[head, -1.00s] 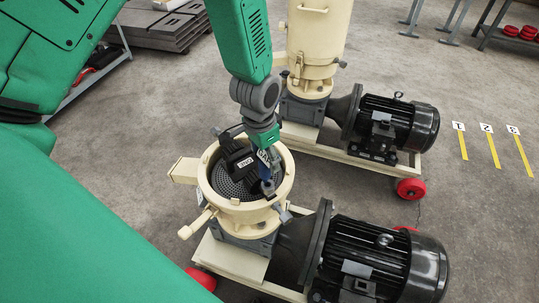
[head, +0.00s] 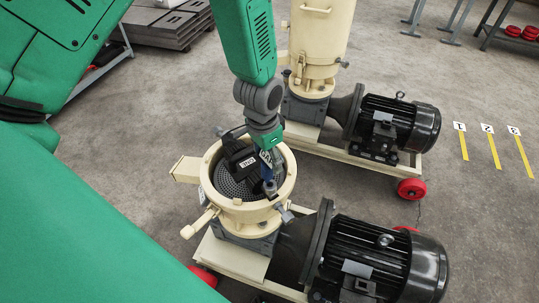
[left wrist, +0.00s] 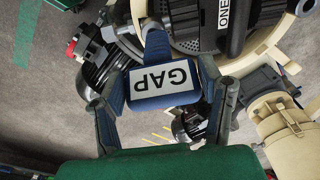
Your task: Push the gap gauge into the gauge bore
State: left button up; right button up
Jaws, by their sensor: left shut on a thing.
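The gap gauge (left wrist: 165,82) is a dark blue block with a white label reading GAP in the left wrist view. It also shows as a small blue piece in the head view (head: 267,171). My left gripper (head: 266,160) points down into the open cream chamber of the near mill (head: 287,187). Its two fingers are shut on the gauge from both sides. The gauge's lower end is over or inside the chamber, near the black roller (head: 238,158). The gauge bore is not clear in either view, and I cannot tell how deep the gauge sits. My right gripper is out of view.
A perforated die plate (head: 226,182) lies inside the chamber. A black motor (head: 380,262) stands to its right. A second mill (head: 318,45) with its motor (head: 398,128) is behind. Numbered yellow floor marks (head: 491,150) lie right, with open floor around them.

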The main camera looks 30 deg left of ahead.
pick_arm(q)
jog(key=shift+d, duration=0.6)
jog(key=shift+a+f, duration=0.1)
jog(key=shift+a, duration=0.45)
jog(key=shift+a+f, duration=0.15)
jog(key=shift+f, duration=0.05)
jog(key=shift+s+d+f, duration=0.1)
jog(key=shift+d+f, duration=0.15)
jog(key=shift+d, duration=0.35)
jog(key=shift+a, duration=0.35)
jog(key=shift+f, duration=0.1)
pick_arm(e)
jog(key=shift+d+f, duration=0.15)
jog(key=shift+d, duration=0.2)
pick_arm(q)
jog(key=shift+d, duration=0.1)
jog(key=shift+d+f, duration=0.15)
jog(key=shift+d, duration=0.05)
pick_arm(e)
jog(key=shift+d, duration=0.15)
